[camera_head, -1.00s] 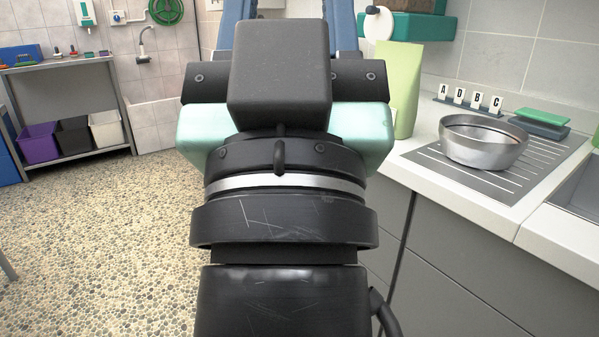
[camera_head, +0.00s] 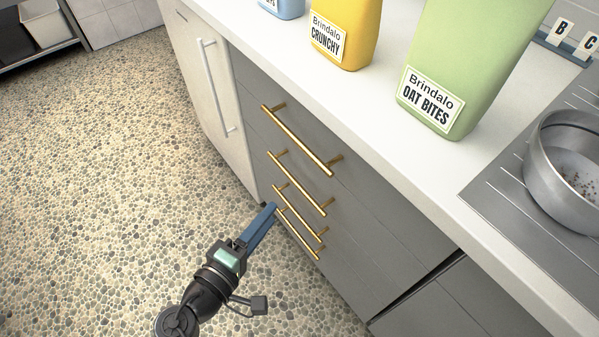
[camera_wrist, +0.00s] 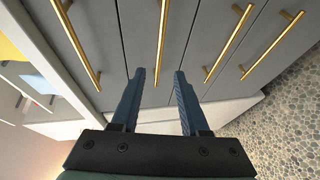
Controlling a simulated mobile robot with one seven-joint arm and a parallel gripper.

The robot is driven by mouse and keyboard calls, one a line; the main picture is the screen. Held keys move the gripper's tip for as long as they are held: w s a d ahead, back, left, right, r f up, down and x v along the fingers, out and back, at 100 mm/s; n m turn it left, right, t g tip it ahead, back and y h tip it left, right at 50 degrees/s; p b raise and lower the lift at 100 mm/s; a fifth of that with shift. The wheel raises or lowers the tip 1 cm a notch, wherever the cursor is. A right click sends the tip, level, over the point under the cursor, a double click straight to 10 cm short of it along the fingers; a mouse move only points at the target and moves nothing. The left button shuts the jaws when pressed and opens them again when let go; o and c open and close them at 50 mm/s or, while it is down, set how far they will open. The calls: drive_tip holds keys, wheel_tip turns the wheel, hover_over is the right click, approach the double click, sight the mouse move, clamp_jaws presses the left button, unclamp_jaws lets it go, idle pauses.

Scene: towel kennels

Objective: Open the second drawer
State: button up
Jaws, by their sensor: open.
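The grey drawer unit has a column of long brass bar handles, and its drawers look shut. The second handle from the top (camera_head: 297,184) runs across the second drawer's front (camera_wrist: 140,30). My gripper (camera_head: 273,208) is low beside the unit in the head view, near the left ends of the lower handles. In the wrist view my gripper (camera_wrist: 160,72) is open and empty, with two blue fingers. The second handle (camera_wrist: 163,40) lines up between the fingertips there. I cannot tell whether it lies between them in depth.
The top handle (camera_head: 300,140) is above, and the third (camera_head: 298,214) and lowest handles (camera_head: 298,234) are close below. A white cabinet door (camera_head: 205,95) adjoins on the left. Food containers, including a green one (camera_head: 470,60), and a steel bowl (camera_head: 565,170) stand on the counter. The pebbled floor (camera_head: 110,200) is clear.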

sight(296, 181)
drive_tip(key=b+x, duration=0.2)
drive_tip(key=x, duration=0.9)
drive_tip(key=shift+w+d+f, duration=0.1)
drive_tip(key=shift+w+d, duration=0.15)
drive_tip(key=shift+w, duration=0.05)
clamp_jaws()
idle(0.9)
